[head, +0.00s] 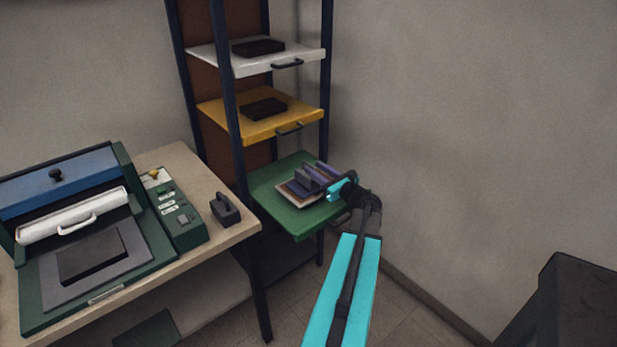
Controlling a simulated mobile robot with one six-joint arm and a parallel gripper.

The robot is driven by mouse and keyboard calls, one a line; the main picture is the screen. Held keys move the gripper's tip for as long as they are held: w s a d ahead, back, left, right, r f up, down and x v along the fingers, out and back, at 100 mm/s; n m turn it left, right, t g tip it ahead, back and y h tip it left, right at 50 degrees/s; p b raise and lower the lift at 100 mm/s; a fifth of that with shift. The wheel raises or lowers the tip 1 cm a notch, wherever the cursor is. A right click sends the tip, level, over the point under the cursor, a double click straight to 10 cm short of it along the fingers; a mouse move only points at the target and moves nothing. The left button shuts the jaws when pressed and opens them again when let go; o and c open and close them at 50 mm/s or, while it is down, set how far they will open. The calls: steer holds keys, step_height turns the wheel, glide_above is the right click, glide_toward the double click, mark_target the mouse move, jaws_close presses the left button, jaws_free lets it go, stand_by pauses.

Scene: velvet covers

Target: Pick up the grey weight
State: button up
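A small grey block-like thing (306,181), which looks like a weight, sits on a stack of thin covers (290,193) on the green shelf board (268,202). A dark grey weight with a loop handle (226,210) stands on the right end of the beige table. My gripper (330,189) is at the right side of the stack, close to the grey block. From here I cannot tell whether it touches the block. The fingers are small and partly hidden by the wrist, so their opening is unclear.
A yellow board (250,125) and a white board (235,64), each with a dark block, are above the green one in the rack. Dark rack posts stand nearby. A green press (95,245) fills the table's left. A dark box (575,305) stands at lower right.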

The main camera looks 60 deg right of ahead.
mark_target(301, 176)
steer(key=shift+p+x, duration=1.05)
steer(key=shift+x, duration=1.55)
steer(key=shift+d+f, duration=0.1)
steer(key=shift+f, duration=0.05)
jaws_close()
